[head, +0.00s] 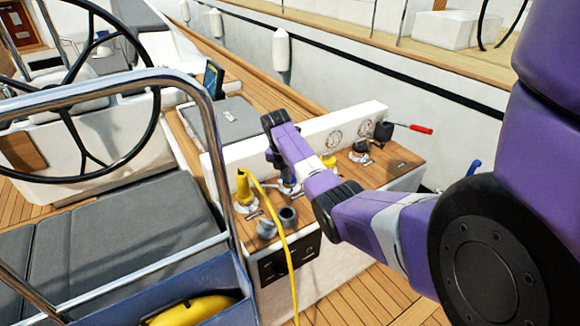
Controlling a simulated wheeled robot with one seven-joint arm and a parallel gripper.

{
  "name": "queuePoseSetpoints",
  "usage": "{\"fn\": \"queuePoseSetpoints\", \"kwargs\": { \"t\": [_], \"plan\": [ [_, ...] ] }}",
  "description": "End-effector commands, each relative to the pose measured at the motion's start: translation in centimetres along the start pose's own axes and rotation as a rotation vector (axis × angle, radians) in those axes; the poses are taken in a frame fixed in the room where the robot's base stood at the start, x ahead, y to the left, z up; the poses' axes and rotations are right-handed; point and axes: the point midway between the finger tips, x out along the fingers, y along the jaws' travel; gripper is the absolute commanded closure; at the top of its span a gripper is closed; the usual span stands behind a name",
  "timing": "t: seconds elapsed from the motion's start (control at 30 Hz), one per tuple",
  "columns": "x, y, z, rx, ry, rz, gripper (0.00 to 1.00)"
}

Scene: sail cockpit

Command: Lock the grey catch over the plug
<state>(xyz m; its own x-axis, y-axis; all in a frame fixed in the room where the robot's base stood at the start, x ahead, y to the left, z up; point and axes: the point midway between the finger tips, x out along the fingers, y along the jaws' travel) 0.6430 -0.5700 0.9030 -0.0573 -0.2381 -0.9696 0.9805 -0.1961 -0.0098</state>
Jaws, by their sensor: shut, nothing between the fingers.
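A yellow plug (244,188) stands upright in a pale round socket on the wooden top of the console. A yellow cable runs from its top over the front edge. Small grey parts show around the plug's base, but I cannot make out which is the catch or how it is set.
A grey cap (266,229) and a dark cup (288,216) stand in front of the plug. Another yellow piece (328,161) and a black fitting (360,151) are farther right. A red-handled tool (420,129) sticks out at the back. A steel rail (212,120) crosses at left.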

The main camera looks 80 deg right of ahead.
Motion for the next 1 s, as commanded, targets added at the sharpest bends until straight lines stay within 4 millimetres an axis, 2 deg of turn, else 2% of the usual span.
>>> {"fn": "queuePoseSetpoints", "kwargs": {
  "t": [0.2,0.33,1.0],
  "plan": [
    [-3.2,-0.6,0.4,0.001,-0.002,0.002,1.0],
    [-4.2,-0.9,0.5,0.001,-0.001,-0.001,1.0],
    [-4.7,-1.0,0.5,0.001,0.0,-0.002,1.0]
  ]
}}
